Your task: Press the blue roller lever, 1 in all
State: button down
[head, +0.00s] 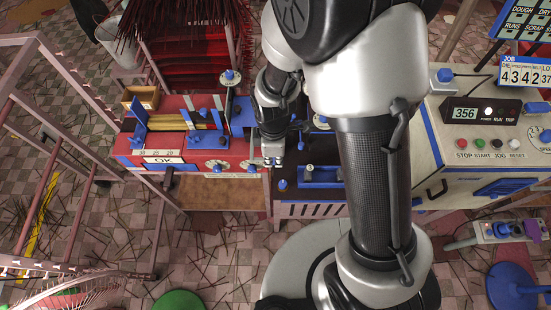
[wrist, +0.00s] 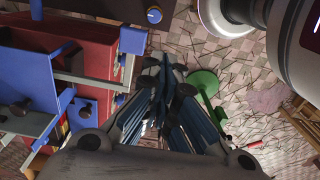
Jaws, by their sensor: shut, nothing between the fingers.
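Several blue parts stand on the bench, and I cannot tell for sure which is the roller lever. A small blue knob-like part (head: 282,184) sits at the left edge of the dark bench section. My gripper (head: 272,160) is shut and empty, pointing down near the right end of the red machine, close to the small blue part. In the wrist view my gripper (wrist: 166,70) has its fingers together, with blue blocks (wrist: 132,40) to their left. Contact with any blue part cannot be made out.
The red machine (head: 190,103) carries blue guides, dials and an OK display. A white control cabinet (head: 435,165) with buttons stands at right. A metal rack (head: 75,75) stands at left. The floor is littered with sticks; a green round seat (head: 180,301) stands in front.

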jog(key=r, duration=0.1)
jog(key=s+r, duration=0.1)
jog(key=r, duration=0.2)
jog(key=shift+s+a+r+p, duration=0.15)
jog(key=shift+s+r+p, duration=0.1)
jog(key=shift+r+p, duration=0.15)
dwell(0.4)
jog(key=s+d+r+m+t+b, duration=0.2)
jog(key=d+r+m, duration=0.3)
jog(key=r+m, duration=0.15)
jog(key=s+d+r+m+t+b, duration=0.1)
jog(key=d+r+m+b, duration=0.2)
jog(key=d+r+m, duration=0.35)
jog(key=s+d+r+m+t+b, duration=0.1)
jog(key=s+d+r+m, duration=0.1)
jog(key=s+r+m, duration=0.2)
jog(key=s, duration=0.3)
jog(key=shift+r+m+t, duration=0.3)
jog(key=shift+r+t, duration=0.05)
jog(key=shift+t, duration=0.05)
